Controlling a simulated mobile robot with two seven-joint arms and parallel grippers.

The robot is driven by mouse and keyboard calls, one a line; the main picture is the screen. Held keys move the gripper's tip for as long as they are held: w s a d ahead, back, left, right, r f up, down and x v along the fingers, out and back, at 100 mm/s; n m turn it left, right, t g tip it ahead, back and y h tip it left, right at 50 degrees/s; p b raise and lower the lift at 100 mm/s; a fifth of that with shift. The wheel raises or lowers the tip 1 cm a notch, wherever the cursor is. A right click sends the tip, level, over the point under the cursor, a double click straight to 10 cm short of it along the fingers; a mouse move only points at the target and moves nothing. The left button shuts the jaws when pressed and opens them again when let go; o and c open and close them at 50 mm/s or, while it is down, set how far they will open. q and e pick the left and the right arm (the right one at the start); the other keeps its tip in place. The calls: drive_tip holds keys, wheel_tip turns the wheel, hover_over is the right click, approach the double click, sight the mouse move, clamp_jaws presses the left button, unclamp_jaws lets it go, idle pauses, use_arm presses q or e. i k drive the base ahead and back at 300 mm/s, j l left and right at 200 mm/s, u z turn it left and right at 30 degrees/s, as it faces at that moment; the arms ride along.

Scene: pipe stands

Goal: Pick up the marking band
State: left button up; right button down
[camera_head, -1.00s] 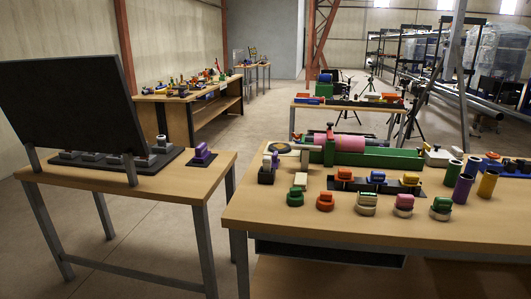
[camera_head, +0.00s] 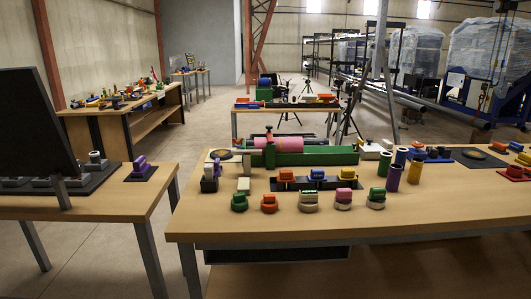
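I cannot tell for sure which object is the marking band. A pink cylinder (camera_head: 287,143) lies in a long green cradle (camera_head: 316,158) at the back of the large table (camera_head: 330,222), with a dark upright clamp at its left end. Neither of my grippers is in view.
A smaller table (camera_head: 90,205) at left carries a dark panel (camera_head: 36,128) and a purple piece (camera_head: 140,169). The large table's front strip is clear. A floor gap separates both tables.

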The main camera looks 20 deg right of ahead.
sight(217, 170)
drive_tip(key=i+j, duration=0.4)
drive_tip(key=i+j+z, duration=0.1)
drive_tip(key=i+j, duration=0.3)
drive_tip(key=j, duration=0.2)
drive_tip(key=i+j, duration=0.4)
drive_tip(key=j, duration=0.15)
